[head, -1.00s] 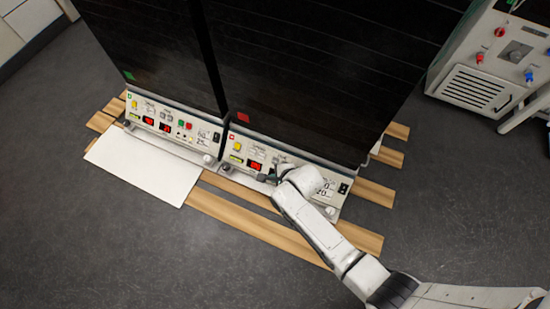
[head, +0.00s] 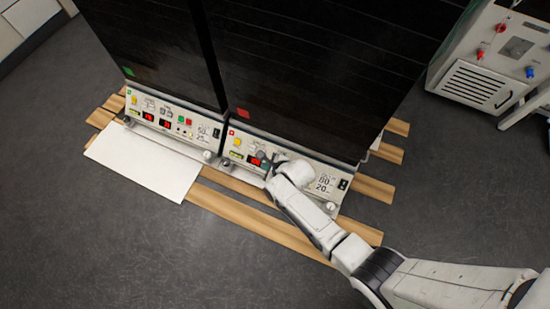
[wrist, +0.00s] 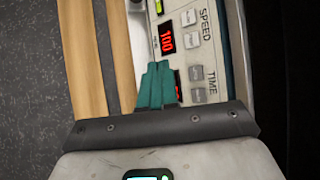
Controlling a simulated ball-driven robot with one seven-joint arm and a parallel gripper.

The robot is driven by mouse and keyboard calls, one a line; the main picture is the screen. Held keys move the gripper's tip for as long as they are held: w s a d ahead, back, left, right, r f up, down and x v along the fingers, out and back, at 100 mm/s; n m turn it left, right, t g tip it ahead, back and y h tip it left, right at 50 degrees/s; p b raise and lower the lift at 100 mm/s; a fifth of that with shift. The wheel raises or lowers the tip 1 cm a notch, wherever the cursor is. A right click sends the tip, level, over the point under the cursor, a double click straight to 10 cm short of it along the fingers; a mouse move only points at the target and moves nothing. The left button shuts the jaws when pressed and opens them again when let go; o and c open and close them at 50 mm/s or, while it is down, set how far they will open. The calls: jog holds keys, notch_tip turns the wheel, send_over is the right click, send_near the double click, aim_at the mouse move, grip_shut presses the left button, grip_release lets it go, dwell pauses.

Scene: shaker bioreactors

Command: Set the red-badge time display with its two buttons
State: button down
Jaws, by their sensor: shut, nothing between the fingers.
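The red-badge shaker's control panel (head: 240,154) is the right one of two in the head view, with a small red badge (head: 231,132). In the wrist view its panel appears sideways. The TIME display (wrist: 178,84) is mostly hidden behind my fingers, so its digits cannot be read. Two grey TIME buttons, one (wrist: 196,72) and the other (wrist: 198,95), lie just right of the fingers. My gripper (wrist: 158,68) is shut and empty, its teal fingertips over the panel beside the TIME display. In the head view my gripper (head: 265,164) covers the panel's middle; contact cannot be told.
The SPEED display (wrist: 167,39) reads 100, with two grey SPEED buttons close by. The green-badge shaker's panel (head: 172,118) stands to the left. Wooden slats (head: 250,215) and a white board (head: 145,163) lie in front. A white machine (head: 490,60) stands at right.

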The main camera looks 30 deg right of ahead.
jog(key=shift+w+d+f+b, duration=0.5)
jog(key=shift+d+f+b, duration=0.25)
jog(key=shift+b, duration=0.2)
jog(key=shift+w+d+f+b, duration=0.55)
jog(key=shift+d+f+b, duration=0.1)
jog(key=shift+f+b, duration=0.25)
jog(key=shift+w+d+f+b, duration=0.5)
jog(key=shift+d+f+b, duration=0.25)
jog(key=shift+b, duration=0.2)
jog(key=shift+f, duration=0.15)
jog(key=shift+w+d+f, duration=0.15)
jog(key=shift+w+d, duration=0.05)
jog(key=shift+w+d+f+b, duration=0.15)
jog(key=shift+d+f+b, duration=0.1)
jog(key=shift+b, duration=0.25)
dwell(0.5)
dwell(0.3)
jog(key=shift+s+a+r+p, duration=0.4)
jog(key=shift+a+r+p, duration=0.15)
jog(key=shift+p, duration=0.45)
